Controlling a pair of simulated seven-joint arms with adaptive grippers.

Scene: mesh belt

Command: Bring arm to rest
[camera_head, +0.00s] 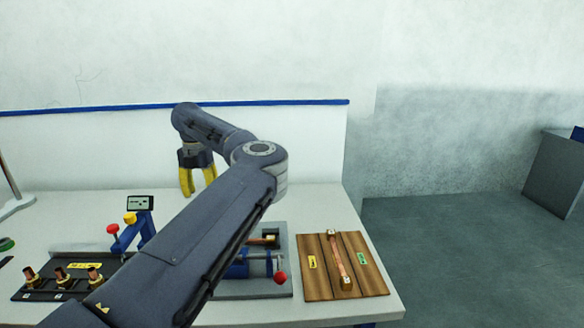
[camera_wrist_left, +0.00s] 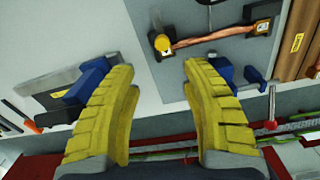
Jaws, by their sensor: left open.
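My left arm (camera_head: 215,225) comes in from the lower part of the head view and bends back over the table. My left gripper (camera_head: 198,187) has yellow fingers pointing down and apart, above the back of the table. In the left wrist view the gripper (camera_wrist_left: 158,72) is open, with nothing between its fingers. My right gripper is in neither view.
The white table (camera_head: 325,205) holds a blue stand with a display (camera_head: 140,203), a black rack with copper pieces (camera_head: 62,280), a grey fixture plate (camera_head: 283,235) partly behind my arm, and a wooden board (camera_head: 369,272) bearing a copper strip (camera_head: 339,260). The table's back right is clear.

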